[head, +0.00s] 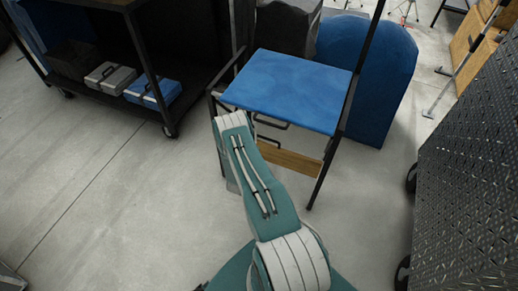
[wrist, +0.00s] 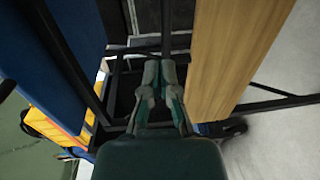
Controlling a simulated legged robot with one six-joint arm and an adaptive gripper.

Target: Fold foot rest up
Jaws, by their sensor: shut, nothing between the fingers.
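The foot rest (head: 290,161) is a wooden board low on the front of a tall black-framed chair with a blue seat (head: 290,88). In the head view it sits below the seat and stretches between the front legs, its left part behind my arm. In the wrist view the wooden board (wrist: 238,55) fills the upper right and the blue seat (wrist: 60,45) shows at the left. My gripper (wrist: 160,68) is shut and empty, between the two and close to the left of the board. Contact cannot be told. My arm hides the gripper in the head view.
A black wheeled cart (head: 163,75) with cases stands at the left. A dark perforated metal panel (head: 475,170) on wheels stands at the right. Blue padded shapes (head: 375,65) are behind the chair. Concrete floor (head: 110,190) is clear at the front left.

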